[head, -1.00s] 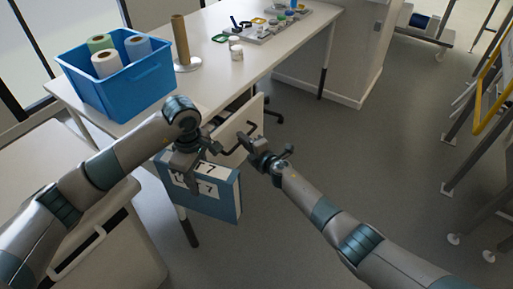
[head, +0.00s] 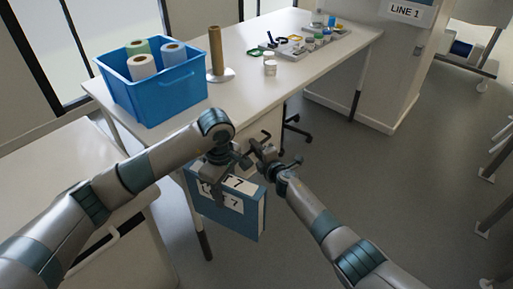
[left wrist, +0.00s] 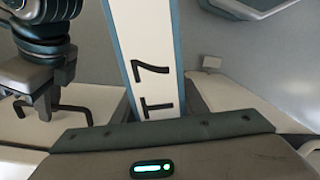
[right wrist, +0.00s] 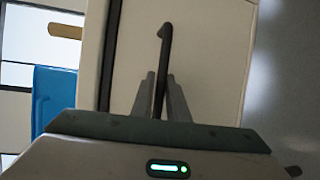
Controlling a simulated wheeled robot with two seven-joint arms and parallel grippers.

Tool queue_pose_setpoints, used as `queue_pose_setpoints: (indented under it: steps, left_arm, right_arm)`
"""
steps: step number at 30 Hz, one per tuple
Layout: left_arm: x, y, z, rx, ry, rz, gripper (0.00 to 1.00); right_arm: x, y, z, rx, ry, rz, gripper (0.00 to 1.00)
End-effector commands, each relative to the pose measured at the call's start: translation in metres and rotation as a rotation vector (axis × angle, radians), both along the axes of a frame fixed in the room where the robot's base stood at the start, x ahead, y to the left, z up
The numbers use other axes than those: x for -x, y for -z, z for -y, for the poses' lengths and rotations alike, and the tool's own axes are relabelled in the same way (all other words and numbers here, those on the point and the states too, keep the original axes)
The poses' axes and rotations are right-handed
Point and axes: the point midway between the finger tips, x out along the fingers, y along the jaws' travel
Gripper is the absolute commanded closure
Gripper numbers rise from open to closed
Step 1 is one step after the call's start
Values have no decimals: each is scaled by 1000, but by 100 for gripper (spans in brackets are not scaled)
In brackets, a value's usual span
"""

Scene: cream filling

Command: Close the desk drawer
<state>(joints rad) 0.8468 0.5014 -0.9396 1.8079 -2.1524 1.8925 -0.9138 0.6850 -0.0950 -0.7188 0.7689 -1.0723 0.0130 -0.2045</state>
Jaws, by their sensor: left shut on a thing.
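My left gripper (head: 218,188) is shut on the blue binder (head: 248,218), which hangs upright beside the desk's front edge. Its white label also shows in the left wrist view (left wrist: 146,45). My right gripper (head: 258,149) is at the black handle (head: 266,135) of the desk drawer. In the right wrist view the pale drawer front (right wrist: 212,50) is close ahead, and the handle (right wrist: 163,50) runs between the two fingers. I cannot tell whether they press on it. In the head view the arms hide most of the drawer, including any gap.
The white desk (head: 245,92) holds a blue bin (head: 160,100) with paper rolls, a brown roll on a stand (head: 217,55), small white cups (head: 270,67) and a tray of small items. A counter (head: 45,165) stands at left.

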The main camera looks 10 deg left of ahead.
Motion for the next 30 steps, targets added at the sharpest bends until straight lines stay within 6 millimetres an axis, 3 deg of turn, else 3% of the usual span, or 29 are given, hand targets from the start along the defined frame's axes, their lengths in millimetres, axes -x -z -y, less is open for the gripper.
queue_pose_setpoints:
  steps: [19,30]
  left_arm:
    - [0,-7,0,1,0,2,98]
    - [0,-40,0,1,0,2,98]
  right_arm:
    - [3,-6,2,-2,0,3,71]
    - [35,-14,24,-1,0,1,71]
